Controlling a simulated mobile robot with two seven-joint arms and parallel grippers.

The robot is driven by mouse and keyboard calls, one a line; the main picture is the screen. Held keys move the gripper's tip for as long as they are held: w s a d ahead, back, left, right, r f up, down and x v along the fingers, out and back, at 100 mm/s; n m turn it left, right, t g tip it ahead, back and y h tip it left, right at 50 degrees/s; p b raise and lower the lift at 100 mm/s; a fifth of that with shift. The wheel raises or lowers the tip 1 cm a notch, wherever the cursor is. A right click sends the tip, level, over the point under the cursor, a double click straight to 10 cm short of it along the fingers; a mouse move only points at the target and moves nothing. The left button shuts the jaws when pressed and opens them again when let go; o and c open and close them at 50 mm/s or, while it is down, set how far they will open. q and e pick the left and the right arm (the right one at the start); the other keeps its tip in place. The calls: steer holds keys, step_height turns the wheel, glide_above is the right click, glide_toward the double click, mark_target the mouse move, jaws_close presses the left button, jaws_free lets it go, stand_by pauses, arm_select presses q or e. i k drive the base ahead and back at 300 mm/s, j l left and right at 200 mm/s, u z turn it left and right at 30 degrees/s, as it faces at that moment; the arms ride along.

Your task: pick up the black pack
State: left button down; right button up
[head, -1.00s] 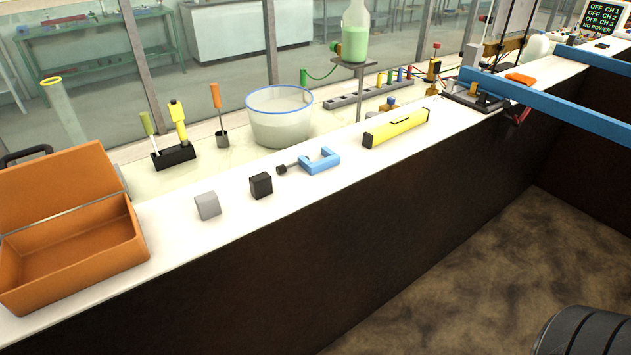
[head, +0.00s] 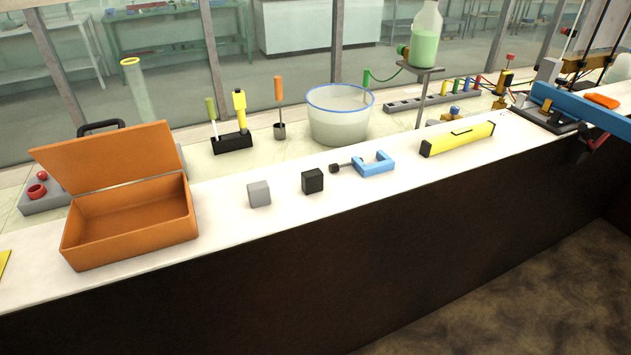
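The black pack (head: 312,181) is a small dark cube-like block. It sits on the white ledge (head: 225,232), between a grey block (head: 259,194) on its left and a blue clamp (head: 374,164) on its right. Nothing covers it. Neither of my grippers shows in the head view.
An open, empty orange case (head: 128,236) stands on the ledge at the left. A yellow level (head: 458,138) lies farther right. Behind the ledge are a clear tub (head: 340,118) and a black tool holder (head: 232,144). A blue beam (head: 580,108) crosses at the right.

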mark_target(313, 180)
steer(key=i+l, duration=0.15)
steer(key=l, duration=0.2)
steer(key=i+l, duration=0.15)
steer(key=l, duration=0.25)
steer(key=i+l+u, duration=0.1)
steer(key=l, duration=0.25)
steer(key=i+l, duration=0.15)
steer(key=l, duration=0.25)
